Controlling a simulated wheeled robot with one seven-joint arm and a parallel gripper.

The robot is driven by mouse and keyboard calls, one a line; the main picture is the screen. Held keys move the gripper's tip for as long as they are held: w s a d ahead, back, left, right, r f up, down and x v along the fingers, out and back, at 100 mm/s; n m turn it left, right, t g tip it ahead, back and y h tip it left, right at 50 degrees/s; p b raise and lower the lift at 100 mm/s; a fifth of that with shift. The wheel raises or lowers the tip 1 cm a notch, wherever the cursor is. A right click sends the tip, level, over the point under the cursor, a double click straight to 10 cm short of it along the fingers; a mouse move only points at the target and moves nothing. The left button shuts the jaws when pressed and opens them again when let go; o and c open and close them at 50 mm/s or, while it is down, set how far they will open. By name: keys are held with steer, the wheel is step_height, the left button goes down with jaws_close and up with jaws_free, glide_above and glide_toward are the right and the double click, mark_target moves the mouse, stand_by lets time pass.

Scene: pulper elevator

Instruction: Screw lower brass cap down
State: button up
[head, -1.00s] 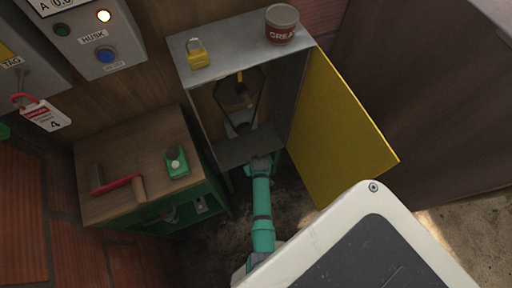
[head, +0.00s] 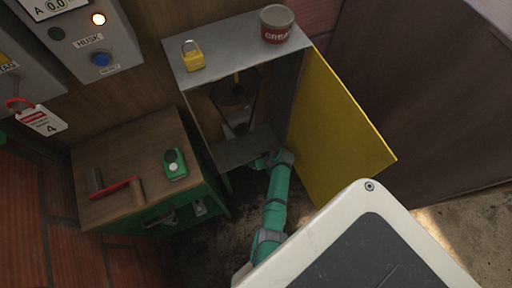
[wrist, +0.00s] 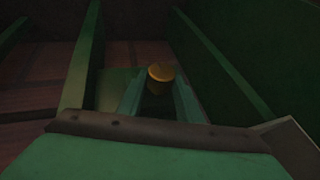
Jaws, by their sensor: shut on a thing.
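In the wrist view a small round brass cap (wrist: 161,72) sits at the tips of my gripper (wrist: 160,84), whose two green fingers are on either side of it. My gripper is shut on the cap. In the head view my green arm reaches to the underside of the open grey cabinet (head: 243,150), where its end is partly hidden. The cap does not show in the head view. Inside the cabinet a pulley and belt (head: 236,98) show dimly. The wrist view is dark, so the cap's thread is not visible.
The cabinet's yellow door (head: 338,120) stands open on the right. A grease tin (head: 277,27) and a yellow padlock (head: 194,60) stand on the cabinet top.

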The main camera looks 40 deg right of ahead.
steer(key=shift+a, duration=0.1)
steer(key=o, duration=1)
steer(key=shift+o, duration=0.2)
